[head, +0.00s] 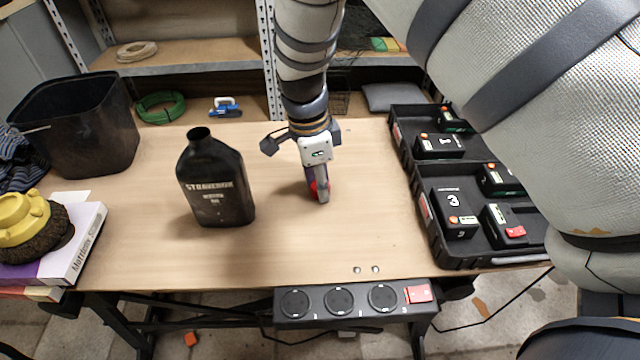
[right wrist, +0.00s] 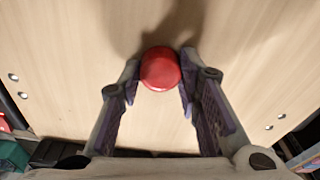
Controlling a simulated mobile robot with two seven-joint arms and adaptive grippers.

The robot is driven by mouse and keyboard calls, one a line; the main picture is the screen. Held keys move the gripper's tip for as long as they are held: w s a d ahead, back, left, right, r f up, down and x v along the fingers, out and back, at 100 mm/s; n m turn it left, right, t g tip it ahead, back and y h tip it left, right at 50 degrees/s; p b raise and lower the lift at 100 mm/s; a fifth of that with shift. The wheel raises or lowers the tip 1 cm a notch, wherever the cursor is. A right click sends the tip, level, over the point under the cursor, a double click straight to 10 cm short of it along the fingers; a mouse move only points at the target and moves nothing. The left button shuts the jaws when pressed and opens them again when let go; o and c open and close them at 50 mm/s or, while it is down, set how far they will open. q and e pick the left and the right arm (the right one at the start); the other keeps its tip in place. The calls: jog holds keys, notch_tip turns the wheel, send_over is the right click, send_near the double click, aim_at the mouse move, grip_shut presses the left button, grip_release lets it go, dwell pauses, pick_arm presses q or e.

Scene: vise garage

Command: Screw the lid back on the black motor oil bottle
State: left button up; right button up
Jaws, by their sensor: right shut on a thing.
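The black motor oil bottle (head: 215,185) stands upright on the table, left of centre in the head view, with its neck open and no lid on it. My right gripper (head: 319,193) points down to the right of the bottle, apart from it. It is shut on the red lid (right wrist: 160,69), which sits between the fingertips in the right wrist view. In the head view the lid is mostly hidden by the fingers. Whether the lid touches the table is hard to tell. My left gripper is not in view.
A black tray (head: 436,243) with several numbered battery packs stands on the right. A black bin (head: 85,125) and a box (head: 88,245) with a yellow-topped brush (head: 25,220) are on the left.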

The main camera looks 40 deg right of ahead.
jog(key=shift+r, duration=0.5)
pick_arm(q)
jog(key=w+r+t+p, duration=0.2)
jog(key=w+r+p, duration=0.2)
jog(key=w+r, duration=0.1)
pick_arm(e)
jog(key=s+a+r, duration=0.8)
jog(key=s+r, duration=0.3)
jog(key=r, duration=0.1)
jog(key=shift+s, duration=0.25)
